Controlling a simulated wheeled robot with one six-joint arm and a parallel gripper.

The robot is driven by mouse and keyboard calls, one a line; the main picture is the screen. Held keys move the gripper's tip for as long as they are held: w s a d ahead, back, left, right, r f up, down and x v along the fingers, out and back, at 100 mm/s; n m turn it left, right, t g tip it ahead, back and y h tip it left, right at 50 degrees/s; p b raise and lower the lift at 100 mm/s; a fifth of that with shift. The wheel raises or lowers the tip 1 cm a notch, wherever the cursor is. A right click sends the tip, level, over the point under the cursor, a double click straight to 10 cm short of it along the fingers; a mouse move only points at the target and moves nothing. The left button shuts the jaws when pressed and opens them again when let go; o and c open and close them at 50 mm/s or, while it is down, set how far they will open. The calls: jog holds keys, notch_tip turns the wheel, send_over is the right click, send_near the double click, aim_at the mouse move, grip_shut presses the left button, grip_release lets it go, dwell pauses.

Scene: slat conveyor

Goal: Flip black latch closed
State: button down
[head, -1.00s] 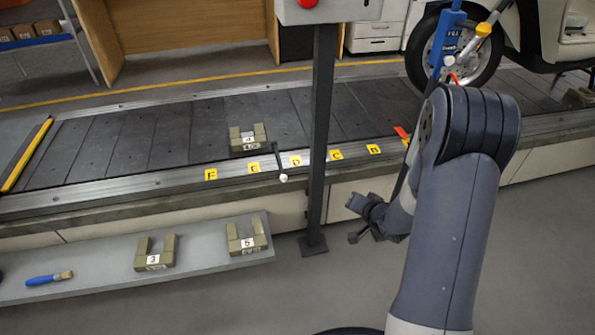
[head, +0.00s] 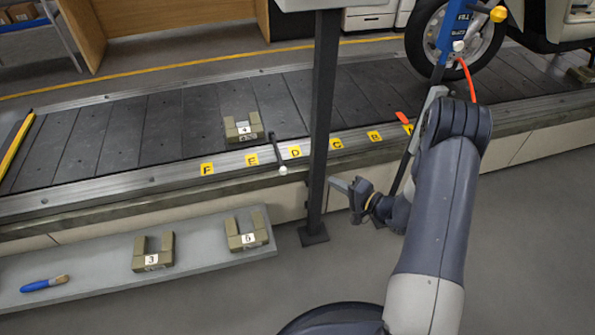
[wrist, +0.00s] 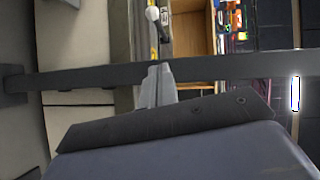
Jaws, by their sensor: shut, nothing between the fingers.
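The black latch (head: 277,150) is a thin dark lever with a white knob (head: 283,170), on the conveyor's front rail between labels E and D. It points out over the rail toward me. In the wrist view the white knob (wrist: 152,14) shows at the top, beyond a dark bar. My gripper (head: 338,186) is to the right of the latch and lower, just right of the dark post, apart from the latch. Its fingers (wrist: 154,78) are together and empty in the wrist view.
A dark upright post (head: 320,110) stands between my gripper and the latch. A block marked 4 (head: 242,128) sits on the slats behind the latch. Blocks marked 3 (head: 152,253) and 5 (head: 246,232), and a brush (head: 44,284), lie on a low shelf. Open floor is in front.

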jog(key=s+a+b+x, duration=0.2)
jog(key=b+x, duration=0.3)
jog(key=x, duration=0.7)
jog(key=shift+a+f, duration=0.25)
jog(key=shift+w, duration=0.1)
